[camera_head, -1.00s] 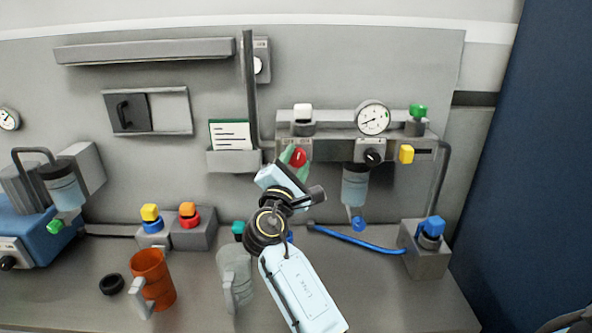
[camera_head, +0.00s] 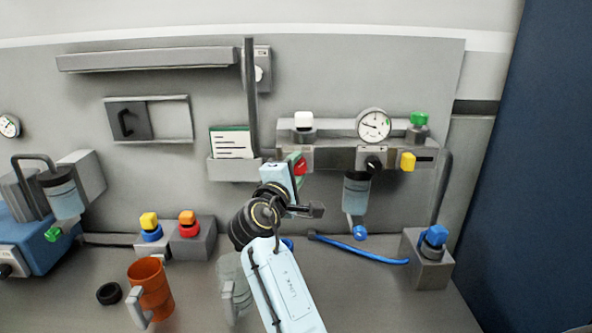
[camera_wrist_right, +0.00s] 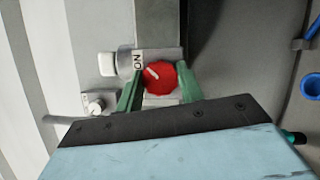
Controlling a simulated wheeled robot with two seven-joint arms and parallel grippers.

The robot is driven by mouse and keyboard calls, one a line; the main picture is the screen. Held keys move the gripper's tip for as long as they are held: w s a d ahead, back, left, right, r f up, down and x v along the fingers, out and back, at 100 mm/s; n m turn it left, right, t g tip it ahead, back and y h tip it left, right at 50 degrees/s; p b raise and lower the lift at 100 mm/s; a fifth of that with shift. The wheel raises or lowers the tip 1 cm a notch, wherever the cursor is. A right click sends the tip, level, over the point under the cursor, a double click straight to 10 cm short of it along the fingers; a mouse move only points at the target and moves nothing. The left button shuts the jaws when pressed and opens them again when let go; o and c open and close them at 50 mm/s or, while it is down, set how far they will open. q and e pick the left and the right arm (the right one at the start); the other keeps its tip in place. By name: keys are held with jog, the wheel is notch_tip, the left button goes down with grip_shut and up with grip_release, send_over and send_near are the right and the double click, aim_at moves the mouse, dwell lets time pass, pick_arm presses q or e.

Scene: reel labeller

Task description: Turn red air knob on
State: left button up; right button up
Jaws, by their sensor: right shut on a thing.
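The red air knob (camera_head: 300,167) sits on the front of the grey panel block, left of the black knob. My right gripper (camera_head: 297,163) is at it, with the arm coming up from below and hiding part of the knob. In the right wrist view the red knob (camera_wrist_right: 160,78) lies between the two green fingers of the right gripper (camera_wrist_right: 159,88), which is shut on it. A pale pointer line on the knob slants toward its upper left. An "ON" label (camera_wrist_right: 138,62) is beside the knob. My left gripper is not in view.
A card holder (camera_head: 233,169) is close on the left. An orange mug (camera_head: 151,288) and a clear mug (camera_head: 229,277) stand below.

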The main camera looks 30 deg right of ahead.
jog(key=o, duration=1)
jog(key=b+v, duration=0.1)
jog(key=v, duration=1.2)
jog(key=shift+s+a+b, duration=0.15)
jog(key=shift+b, duration=0.15)
